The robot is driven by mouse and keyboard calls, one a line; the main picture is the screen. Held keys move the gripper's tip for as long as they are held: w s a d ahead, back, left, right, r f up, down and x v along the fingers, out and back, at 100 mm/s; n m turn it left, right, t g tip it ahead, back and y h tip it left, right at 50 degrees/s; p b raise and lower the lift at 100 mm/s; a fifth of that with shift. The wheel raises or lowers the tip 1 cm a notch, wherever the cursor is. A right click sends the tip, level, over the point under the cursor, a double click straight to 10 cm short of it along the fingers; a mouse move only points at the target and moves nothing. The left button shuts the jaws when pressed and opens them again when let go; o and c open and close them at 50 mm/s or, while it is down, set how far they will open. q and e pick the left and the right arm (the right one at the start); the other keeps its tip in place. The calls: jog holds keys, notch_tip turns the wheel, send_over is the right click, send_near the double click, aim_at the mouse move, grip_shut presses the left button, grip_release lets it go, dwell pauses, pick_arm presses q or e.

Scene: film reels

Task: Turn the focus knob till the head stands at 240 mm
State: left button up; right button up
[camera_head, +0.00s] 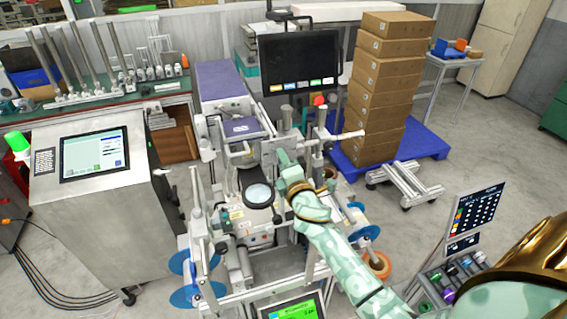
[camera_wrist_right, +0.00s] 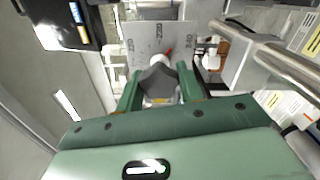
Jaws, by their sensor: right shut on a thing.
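My right gripper (camera_head: 283,158) reaches from the lower right to the upright frame of the machine. In the right wrist view, its two green fingers (camera_wrist_right: 160,92) are closed on the dark grey focus knob (camera_wrist_right: 158,78), one on each side. Just beyond the knob is a pale scale plate (camera_wrist_right: 150,43) with marks that look like 220, 230 and 240. A small red pointer (camera_wrist_right: 168,53) lies right of the plate's middle, seemingly between 230 and 240; the exact reading cannot be told. The knob is hidden by the gripper in the head view. My left gripper is not in view.
A monitor (camera_head: 300,60) stands behind the machine, and a round lens (camera_head: 258,195) sits at its middle. A stack of cartons (camera_head: 385,85) on a blue pallet (camera_head: 425,147) is behind right. A metal rail (camera_wrist_right: 285,65) runs close beside the right finger. A control cabinet (camera_head: 95,215) stands left.

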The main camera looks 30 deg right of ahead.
jog(key=shift+s+d+f+g, duration=0.2)
jog(key=shift+f+g, duration=0.1)
jog(key=shift+f, duration=0.35)
jog(key=o, duration=1)
jog(key=shift+d+r, duration=0.1)
jog(key=shift+w+r, duration=0.1)
jog(key=shift+r, duration=0.05)
jog(key=shift+f+b+v, duration=0.1)
jog(key=shift+b+v, duration=0.4)
jog(key=shift+v, duration=3.6)
jog(key=shift+f+b+v, duration=0.15)
jog(key=shift+b+v, duration=0.3)
jog(key=shift+v, duration=3.65)
jog(key=shift+w, duration=0.1)
